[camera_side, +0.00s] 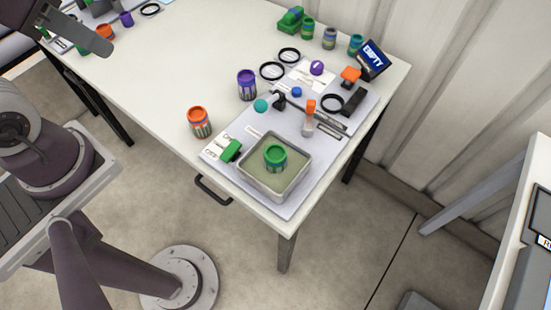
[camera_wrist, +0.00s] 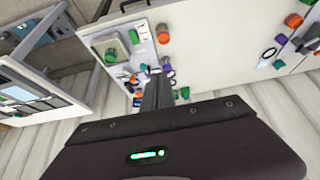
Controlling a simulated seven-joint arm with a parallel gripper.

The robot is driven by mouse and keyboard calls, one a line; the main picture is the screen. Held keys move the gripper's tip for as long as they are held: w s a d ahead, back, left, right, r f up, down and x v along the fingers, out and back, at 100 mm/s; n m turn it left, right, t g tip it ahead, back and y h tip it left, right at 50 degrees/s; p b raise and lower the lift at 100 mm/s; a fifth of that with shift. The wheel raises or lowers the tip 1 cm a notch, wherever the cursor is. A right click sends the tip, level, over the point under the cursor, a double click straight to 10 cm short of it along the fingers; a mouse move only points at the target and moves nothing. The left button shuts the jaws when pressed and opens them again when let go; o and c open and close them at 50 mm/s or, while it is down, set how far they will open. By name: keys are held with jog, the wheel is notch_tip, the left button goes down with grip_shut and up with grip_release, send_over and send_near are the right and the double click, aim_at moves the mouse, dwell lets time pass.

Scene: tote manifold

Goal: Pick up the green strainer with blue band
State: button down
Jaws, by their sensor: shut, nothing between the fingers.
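A green strainer (camera_side: 275,157) with a darker band that looks blue stands upright inside a square grey tray (camera_side: 246,181). In the wrist view the tray (camera_wrist: 97,47) is at the upper left, with a small green shape (camera_wrist: 110,55) in it. More green-toned strainers stand at the back of the table, such as one (camera_side: 307,28) with a bluish band. Their exact band colours are too small to tell. My gripper (camera_wrist: 157,76) shows in the wrist view, shut and empty, apart from the strainers. Its fingertips cannot be made out surely in the side view.
An orange strainer (camera_side: 199,122) and a purple one (camera_side: 247,85) stand left of the tray. Knobs, black rings and an orange-topped valve (camera_side: 309,117) crowd the panel (camera_side: 217,147). A dark blue EMPTY sign (camera_side: 373,60) stands at the back corner. The table's (camera_side: 165,65) left middle is clear.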

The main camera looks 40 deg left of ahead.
aim_at(276, 156)
jog(key=c, duration=0.7)
grip_release()
jog(key=shift+c, duration=0.2)
jog(key=shift+d, duration=0.1)
jog(key=w+d+f+n+g+h, duration=0.3)
jog(key=w+d+f+n+h, duration=0.1)
jog(key=f, duration=0.4)
jog(key=w+d+f+n+g+h, duration=0.3)
jog(key=w+d+f+n+h, duration=0.1)
jog(key=w+f, duration=0.3)
jog(key=w+d+f+n+g+h, duration=0.4)
jog(key=w+d+f+n, duration=0.1)
jog(key=f, duration=0.4)
jog(key=shift+w+f+n+h, duration=0.15)
jog(key=shift+n+h, duration=0.15)
jog(key=shift+n, duration=0.1)
jog(key=x, duration=0.7)
jog(key=shift+d+f, duration=0.1)
jog(key=shift+f, duration=0.35)
jog(key=shift+c, duration=0.3)
